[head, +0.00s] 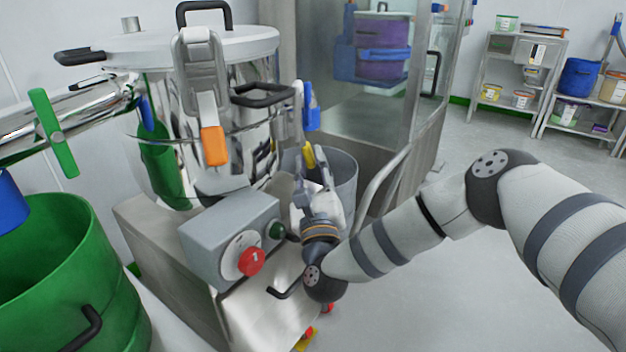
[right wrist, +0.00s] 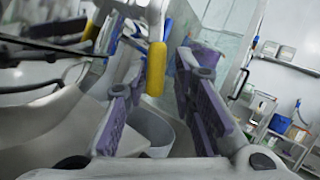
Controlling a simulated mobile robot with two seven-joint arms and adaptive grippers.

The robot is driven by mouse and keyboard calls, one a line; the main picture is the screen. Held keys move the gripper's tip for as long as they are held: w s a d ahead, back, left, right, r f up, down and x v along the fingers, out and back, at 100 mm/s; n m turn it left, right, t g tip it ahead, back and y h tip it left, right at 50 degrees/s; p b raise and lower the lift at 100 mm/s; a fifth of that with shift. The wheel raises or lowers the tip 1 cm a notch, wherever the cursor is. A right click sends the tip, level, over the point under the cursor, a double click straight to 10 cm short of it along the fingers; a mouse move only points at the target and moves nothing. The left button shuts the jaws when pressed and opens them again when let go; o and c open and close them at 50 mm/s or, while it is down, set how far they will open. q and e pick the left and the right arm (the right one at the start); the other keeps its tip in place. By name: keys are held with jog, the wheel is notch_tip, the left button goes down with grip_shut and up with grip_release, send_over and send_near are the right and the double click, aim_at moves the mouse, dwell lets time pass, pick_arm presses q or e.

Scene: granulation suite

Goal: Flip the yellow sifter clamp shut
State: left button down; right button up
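The yellow sifter clamp (head: 308,156) hangs on the right side of the steel sifter (head: 262,135), its yellow handle pointing down. In the right wrist view the yellow handle (right wrist: 156,68) shows between my two finger pads, with visible gaps on both sides. My right gripper (head: 314,182) is just below and beside the handle, fingers pointing up toward it. In the right wrist view its fingers (right wrist: 158,80) are spread apart and hold nothing. Contact with the handle cannot be made out. My left gripper is not in view.
An orange-handled clamp (head: 212,145) is on the sifter's front. A grey control box (head: 230,240) with a red knob (head: 251,261) sits close left of my right gripper. A grey bin (head: 344,180) stands behind it. A green drum (head: 60,280) is at left. The floor at right is clear.

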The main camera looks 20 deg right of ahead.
jog(key=v, duration=0.9)
jog(key=shift+s, duration=0.2)
jog(key=shift+a, duration=0.1)
